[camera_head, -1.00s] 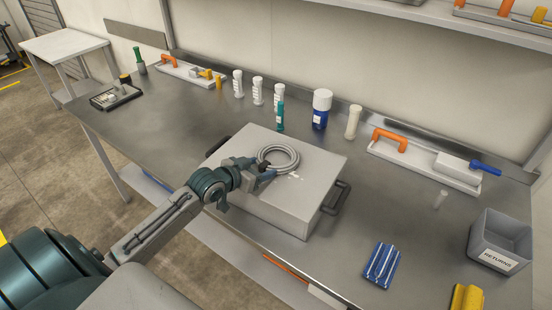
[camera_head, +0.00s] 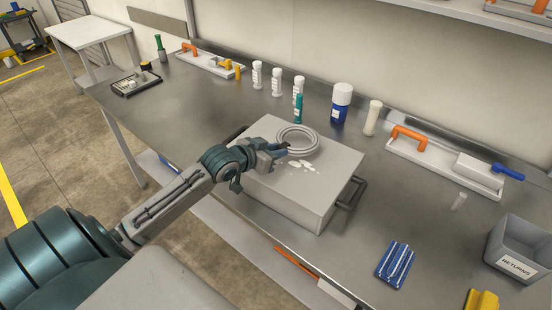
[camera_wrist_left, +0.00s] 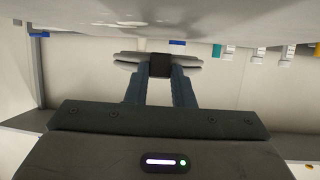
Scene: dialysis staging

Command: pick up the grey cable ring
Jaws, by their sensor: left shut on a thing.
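The grey cable ring (camera_head: 298,138) is a coiled loop over the top of the grey box (camera_head: 290,205). My left gripper (camera_head: 280,149) is shut on the ring's near edge. In the left wrist view the fingers (camera_wrist_left: 160,80) close on a dark block or band (camera_wrist_left: 160,64) on the ring, and the grey coils (camera_wrist_left: 128,58) stick out on both sides. There the ring shows edge-on, with a small gap to the box surface (camera_wrist_left: 200,15). My right gripper is in neither view.
White bottles (camera_head: 257,75), a teal bottle (camera_head: 298,108) and a blue-and-white bottle (camera_head: 341,102) stand behind the box. A tray with an orange handle (camera_head: 410,137) and a grey returns bin (camera_head: 518,248) are at right. White patches (camera_head: 302,165) mark the box top.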

